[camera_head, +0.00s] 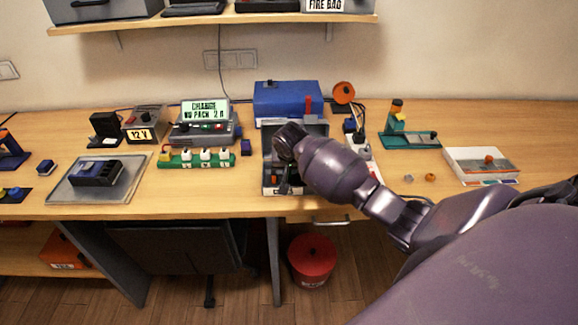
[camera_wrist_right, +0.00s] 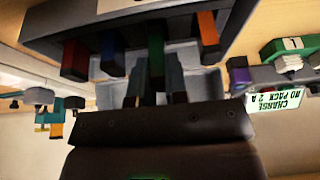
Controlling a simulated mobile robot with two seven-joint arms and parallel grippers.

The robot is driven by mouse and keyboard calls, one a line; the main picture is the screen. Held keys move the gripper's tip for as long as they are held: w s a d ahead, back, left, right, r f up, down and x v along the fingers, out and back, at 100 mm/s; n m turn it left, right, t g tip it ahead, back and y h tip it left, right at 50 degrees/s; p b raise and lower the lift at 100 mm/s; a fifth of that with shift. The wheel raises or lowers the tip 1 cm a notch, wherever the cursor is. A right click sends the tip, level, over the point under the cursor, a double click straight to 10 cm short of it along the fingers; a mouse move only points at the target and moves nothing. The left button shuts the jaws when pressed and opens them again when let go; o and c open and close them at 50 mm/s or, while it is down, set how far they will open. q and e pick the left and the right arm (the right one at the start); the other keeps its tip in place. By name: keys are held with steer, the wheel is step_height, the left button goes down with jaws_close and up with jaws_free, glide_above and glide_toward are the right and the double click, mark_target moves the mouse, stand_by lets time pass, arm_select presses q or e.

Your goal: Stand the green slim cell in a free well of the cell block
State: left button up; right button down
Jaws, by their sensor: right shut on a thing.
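My right gripper (camera_wrist_right: 156,88) is shut on the green slim cell (camera_wrist_right: 156,55), which stands between its two dark fingers in the right wrist view. In the head view the gripper (camera_head: 284,186) is low over an open grey box (camera_head: 324,130); my wrist covers much of it, and I cannot make out the green cell there. The wrist view shows a dark grey wall (camera_wrist_right: 110,22) of that box, with a red cell (camera_wrist_right: 75,60), a blue cell (camera_wrist_right: 112,52) and an orange cell (camera_wrist_right: 208,30) beside the green one. The wells and the green cell's lower end are hidden. My left gripper is not in view.
A blue case (camera_head: 286,97) stands behind the grey box. A green strip with white plugs (camera_head: 195,160) and a charger (camera_head: 205,118) stand to its left. A green stand (camera_head: 408,138) and a white tray (camera_head: 482,170) are to the right. The front right table is partly clear.

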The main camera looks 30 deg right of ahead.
steer(key=shift+f, duration=1.05)
steer(key=c, duration=1.1)
jaws_free()
steer(key=shift+o, duration=0.2)
steer(key=shift+r, duration=0.25)
steer(key=v, duration=1)
steer(key=shift+r, duration=0.2)
steer(key=shift+a, duration=0.15)
